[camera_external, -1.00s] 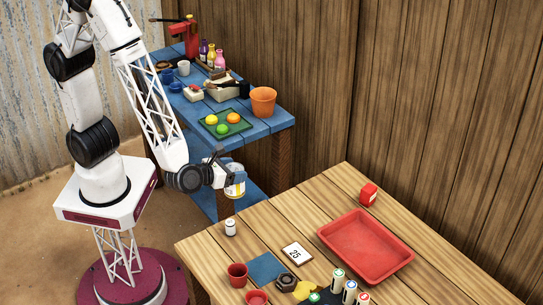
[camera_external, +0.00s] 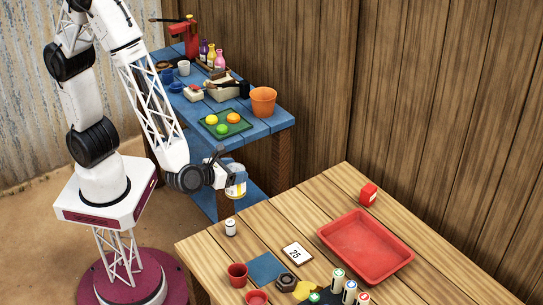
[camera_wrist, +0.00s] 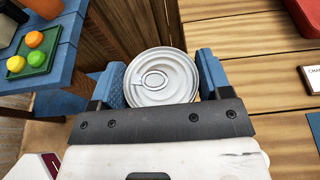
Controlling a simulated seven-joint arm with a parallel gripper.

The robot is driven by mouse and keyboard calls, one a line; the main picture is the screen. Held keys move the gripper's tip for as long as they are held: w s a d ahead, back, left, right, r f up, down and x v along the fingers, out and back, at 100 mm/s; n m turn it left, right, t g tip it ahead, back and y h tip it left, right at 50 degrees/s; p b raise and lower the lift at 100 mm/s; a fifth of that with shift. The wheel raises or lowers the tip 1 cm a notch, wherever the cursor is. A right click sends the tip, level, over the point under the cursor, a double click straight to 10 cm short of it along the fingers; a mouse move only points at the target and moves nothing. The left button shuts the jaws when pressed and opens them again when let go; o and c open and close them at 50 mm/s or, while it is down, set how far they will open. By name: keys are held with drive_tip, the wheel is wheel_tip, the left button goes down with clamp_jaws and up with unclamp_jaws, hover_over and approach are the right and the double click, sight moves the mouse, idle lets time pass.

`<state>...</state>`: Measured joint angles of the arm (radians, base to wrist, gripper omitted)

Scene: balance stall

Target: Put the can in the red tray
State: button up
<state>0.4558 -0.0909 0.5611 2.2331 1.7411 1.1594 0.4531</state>
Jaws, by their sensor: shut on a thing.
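My gripper (camera_wrist: 161,82) is shut on the can (camera_wrist: 161,76), with one blue finger on each side of its round metal lid with a pull ring. In the external view the can (camera_external: 236,187) hangs from my gripper (camera_external: 228,177), just off the wooden table's far left edge, in front of the blue table. The red tray (camera_external: 318,235) lies flat on the wooden table, to the right of the can and apart from it. It looks empty. A corner of it shows at the top right of the wrist view (camera_wrist: 304,14).
The blue table (camera_external: 262,131) behind holds a green tray and an orange pot (camera_external: 263,100).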

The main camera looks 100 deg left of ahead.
drive_tip(key=w+d+r, duration=0.2)
drive_tip(key=w+d, duration=0.3)
drive_tip(key=w, duration=0.9)
drive_tip(key=w+d+r+m+t+h, duration=0.1)
drive_tip(key=w+d, duration=0.4)
drive_tip(key=w, duration=0.9)
drive_tip(key=w+d+r+m+h, duration=0.1)
drive_tip(key=w+d, duration=0.4)
drive_tip(key=w, duration=0.9)
drive_tip(key=shift+w+r+t, duration=0.2)
drive_tip(key=shift+r+t, duration=0.2)
drive_tip(key=shift+r, duration=0.45)
wheel_tip(320, 180, down, 6)
drive_tip(key=shift+f, duration=0.15)
drive_tip(key=shift+f, duration=1.85)
drive_tip(key=shift+f, duration=0.15)
drive_tip(key=o, duration=1.1)
